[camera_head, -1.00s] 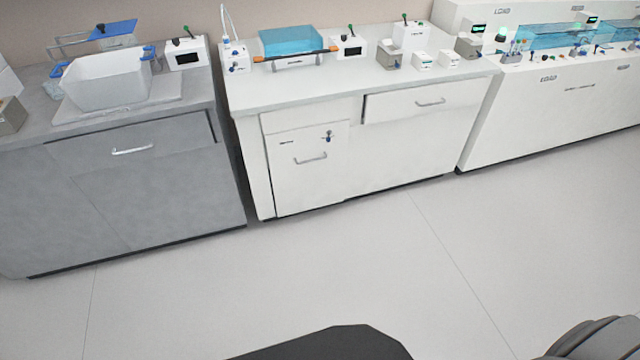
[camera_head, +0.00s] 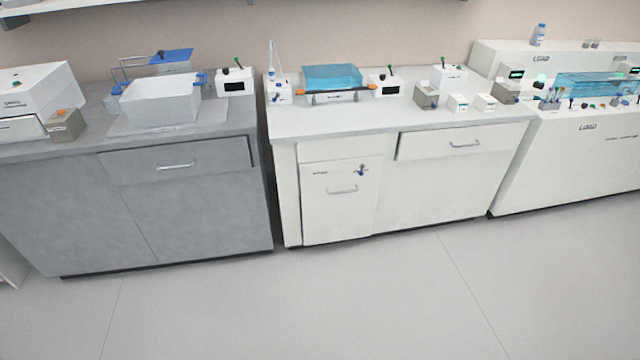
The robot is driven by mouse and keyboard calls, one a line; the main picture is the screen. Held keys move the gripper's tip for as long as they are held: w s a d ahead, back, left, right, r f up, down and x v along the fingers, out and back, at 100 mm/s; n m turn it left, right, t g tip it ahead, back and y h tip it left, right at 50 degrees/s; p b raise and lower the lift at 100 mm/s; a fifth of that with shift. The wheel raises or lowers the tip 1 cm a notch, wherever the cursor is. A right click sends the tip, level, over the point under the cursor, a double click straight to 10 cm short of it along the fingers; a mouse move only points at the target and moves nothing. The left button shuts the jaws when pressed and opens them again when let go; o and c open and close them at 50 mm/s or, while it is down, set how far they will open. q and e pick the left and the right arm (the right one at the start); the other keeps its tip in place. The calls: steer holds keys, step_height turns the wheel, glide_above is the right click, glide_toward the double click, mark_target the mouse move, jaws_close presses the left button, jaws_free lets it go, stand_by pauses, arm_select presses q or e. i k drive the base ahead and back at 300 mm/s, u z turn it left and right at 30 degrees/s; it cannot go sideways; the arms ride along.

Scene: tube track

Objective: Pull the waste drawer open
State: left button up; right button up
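The white cabinet (camera_head: 430,195) stands in the middle of the view. On its left side is a tall white front panel (camera_head: 340,215) with a small dark label, too small to read, a metal bar handle (camera_head: 342,190) and a small blue-and-dark latch-like part (camera_head: 361,170). This looks like the waste drawer, and it is closed, flush with the cabinet. A wide upper drawer (camera_head: 425,145) with its own handle (camera_head: 464,144) sits to its right, its front standing slightly proud. Neither of my grippers shows in the view.
A grey cabinet (camera_head: 200,215) with a white basin (camera_head: 160,102) on top stands to the left, a narrow gap away. White load units (camera_head: 570,150) stand to the right. The floor (camera_head: 380,305) in front is clear.

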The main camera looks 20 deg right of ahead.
mark_target(338, 204)
steer(key=z, duration=0.15)
steer(key=i, duration=0.95)
steer(key=z, duration=1.25)
steer(key=i, duration=0.6)
steer(key=z, duration=0.65)
